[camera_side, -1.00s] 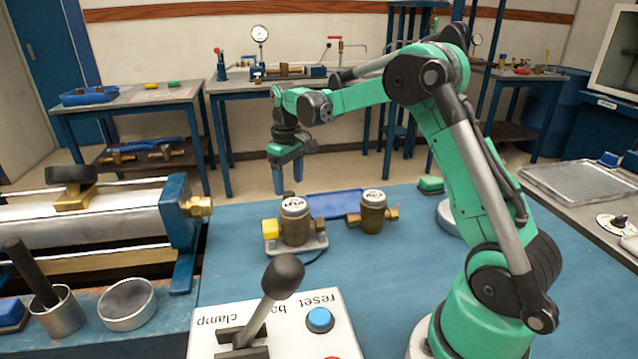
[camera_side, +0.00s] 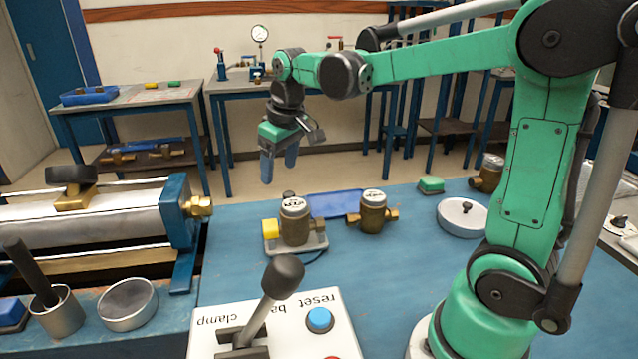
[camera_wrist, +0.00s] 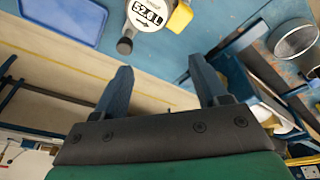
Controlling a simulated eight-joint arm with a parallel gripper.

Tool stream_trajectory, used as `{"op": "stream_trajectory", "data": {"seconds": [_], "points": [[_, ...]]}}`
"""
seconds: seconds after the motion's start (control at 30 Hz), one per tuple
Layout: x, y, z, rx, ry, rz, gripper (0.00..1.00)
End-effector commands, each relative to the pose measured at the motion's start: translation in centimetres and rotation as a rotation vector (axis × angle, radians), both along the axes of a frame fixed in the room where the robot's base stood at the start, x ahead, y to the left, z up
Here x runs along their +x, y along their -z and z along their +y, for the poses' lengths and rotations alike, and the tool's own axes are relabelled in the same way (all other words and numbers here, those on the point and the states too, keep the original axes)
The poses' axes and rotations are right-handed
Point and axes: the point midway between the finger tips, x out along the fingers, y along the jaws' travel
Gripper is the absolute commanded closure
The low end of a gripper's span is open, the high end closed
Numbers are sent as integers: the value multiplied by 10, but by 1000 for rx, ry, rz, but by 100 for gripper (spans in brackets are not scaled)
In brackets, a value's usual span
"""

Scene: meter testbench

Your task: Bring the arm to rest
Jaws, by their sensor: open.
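My gripper (camera_side: 279,168) hangs in the air, pointing down, above and behind the brass meter (camera_side: 294,222) with the yellow cap. Its blue fingers are apart with nothing between them; the wrist view also shows the empty open gripper (camera_wrist: 160,85). That meter sits on a small grey plate (camera_side: 318,246) on the blue bench. In the wrist view the meter (camera_wrist: 148,14) reads 52.6 L and lies beyond the fingertips.
A second brass meter (camera_side: 373,212) stands to the right, in front of a blue tray (camera_side: 335,204). A control box (camera_side: 335,338) with a black lever is in front. A clamp rig (camera_side: 183,235) stands left.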

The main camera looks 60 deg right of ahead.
Motion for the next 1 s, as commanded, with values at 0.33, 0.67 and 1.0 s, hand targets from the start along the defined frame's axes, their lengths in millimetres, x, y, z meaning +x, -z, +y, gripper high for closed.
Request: {"op": "stream_trajectory", "data": {"seconds": [0.33, 0.67, 1.0], "points": [[-69, 5, 62, 19, -21, -276, 34], [-90, 21, 78, 48, -26, -381, 34], [-90, 21, 78, 48, -26, -381, 34]]}}
